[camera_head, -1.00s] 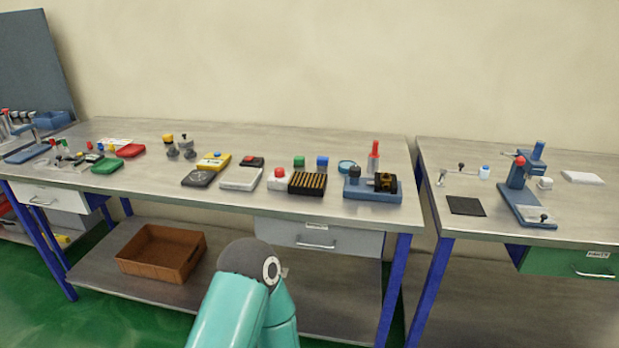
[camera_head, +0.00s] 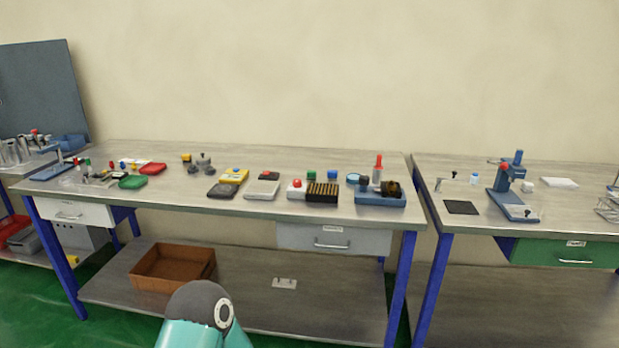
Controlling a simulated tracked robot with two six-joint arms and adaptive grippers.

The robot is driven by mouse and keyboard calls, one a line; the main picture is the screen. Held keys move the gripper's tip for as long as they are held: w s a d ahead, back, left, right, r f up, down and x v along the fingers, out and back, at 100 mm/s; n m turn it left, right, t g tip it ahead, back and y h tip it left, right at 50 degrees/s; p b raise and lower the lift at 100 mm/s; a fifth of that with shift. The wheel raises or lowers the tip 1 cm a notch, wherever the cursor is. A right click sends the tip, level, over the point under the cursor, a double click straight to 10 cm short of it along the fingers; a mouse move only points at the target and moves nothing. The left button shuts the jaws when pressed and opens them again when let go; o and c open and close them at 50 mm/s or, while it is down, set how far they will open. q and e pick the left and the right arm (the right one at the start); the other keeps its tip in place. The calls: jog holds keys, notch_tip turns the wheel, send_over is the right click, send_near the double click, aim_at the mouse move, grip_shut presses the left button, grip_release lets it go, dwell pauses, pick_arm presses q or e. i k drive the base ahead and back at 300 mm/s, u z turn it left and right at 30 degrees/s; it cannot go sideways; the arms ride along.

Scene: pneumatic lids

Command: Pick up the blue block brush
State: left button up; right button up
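A small blue block (camera_head: 332,176) stands on the middle workbench, right of a similar green block (camera_head: 311,175) and behind a black and yellow striped block. It may be the blue block brush, but bristles are too small to make out. Neither of my grippers is in view. Only a teal and dark grey link of my own arm shows at the bottom, well in front of the bench, so I cannot see what either gripper holds.
The middle workbench (camera_head: 250,213) carries several small parts. A brown crate (camera_head: 174,284) sits on the lower shelf. A narrow gap separates the right bench (camera_head: 465,222).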

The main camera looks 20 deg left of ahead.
aim_at(331, 175)
jog(key=u, duration=0.95)
jog(key=i, duration=0.9)
jog(key=u, duration=0.15)
